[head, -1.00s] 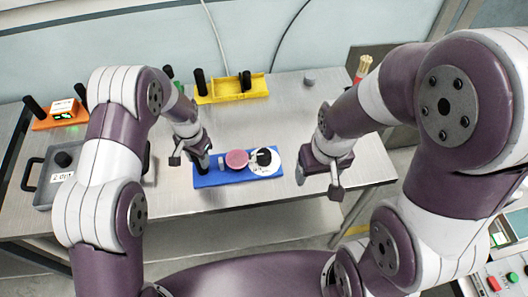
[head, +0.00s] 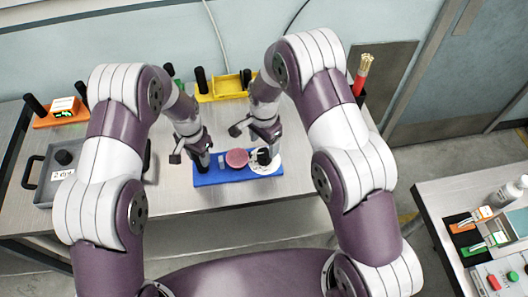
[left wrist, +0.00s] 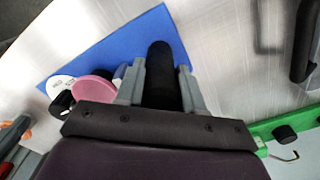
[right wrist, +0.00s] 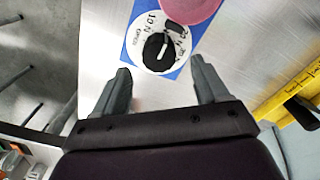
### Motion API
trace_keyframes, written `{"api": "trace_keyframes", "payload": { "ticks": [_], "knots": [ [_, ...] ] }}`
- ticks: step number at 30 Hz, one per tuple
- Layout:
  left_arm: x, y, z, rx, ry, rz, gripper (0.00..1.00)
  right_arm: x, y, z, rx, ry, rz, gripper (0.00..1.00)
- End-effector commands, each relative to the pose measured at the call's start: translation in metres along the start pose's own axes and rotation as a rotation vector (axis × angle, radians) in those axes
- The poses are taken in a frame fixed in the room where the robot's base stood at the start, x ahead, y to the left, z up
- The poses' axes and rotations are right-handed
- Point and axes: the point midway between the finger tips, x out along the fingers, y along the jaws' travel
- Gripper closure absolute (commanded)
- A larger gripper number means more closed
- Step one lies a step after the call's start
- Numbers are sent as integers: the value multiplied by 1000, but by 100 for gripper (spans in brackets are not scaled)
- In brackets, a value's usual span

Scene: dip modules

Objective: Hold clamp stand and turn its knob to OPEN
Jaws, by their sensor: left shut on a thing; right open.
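The clamp stand has a blue base (head: 228,179) near the middle of the table, with a pink round part (head: 237,158) on it. My left gripper (left wrist: 160,85) is shut on the stand's upright black post (left wrist: 161,62). A black knob (right wrist: 158,52) with a white pointer line sits on a white dial (right wrist: 140,28) lettered OPEN and other words at the base's right end. My right gripper (right wrist: 160,85) is open and empty, its fingertips just short of the dial, with the knob ahead between them. In the head view the right gripper partly covers the knob.
A yellow module (head: 222,90) with black posts stands behind the blue base. A grey box with a handle (head: 60,170) and an orange module (head: 62,112) are at the left. A second table (head: 440,200) with small modules is at the right.

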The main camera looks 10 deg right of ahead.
Motion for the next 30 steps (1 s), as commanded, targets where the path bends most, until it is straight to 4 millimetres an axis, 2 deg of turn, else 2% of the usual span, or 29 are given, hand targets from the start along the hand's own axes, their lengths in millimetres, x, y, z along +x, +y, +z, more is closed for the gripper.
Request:
{"api": "trace_keyframes", "payload": {
  "ticks": [3,7,11,18,23,24,30],
  "knots": [
    [1,0,0,-1,-1,0,100,28,1,0,-1,-1,3,26],
    [1,0,0,-1,-1,0,100,48,0,0,-1,0,0,26],
    [1,0,0,-1,0,0,100,57,0,0,-2,0,0,26],
    [1,0,0,-2,0,0,100,58,0,0,-2,0,-1,26],
    [0,0,0,-1,0,0,100,58,0,0,-2,0,-1,78],
    [0,0,0,-1,0,0,100,58,0,0,-2,1,-2,83],
    [0,0,0,0,0,0,100,58,0,0,-11,1,-2,83]
  ]
}}
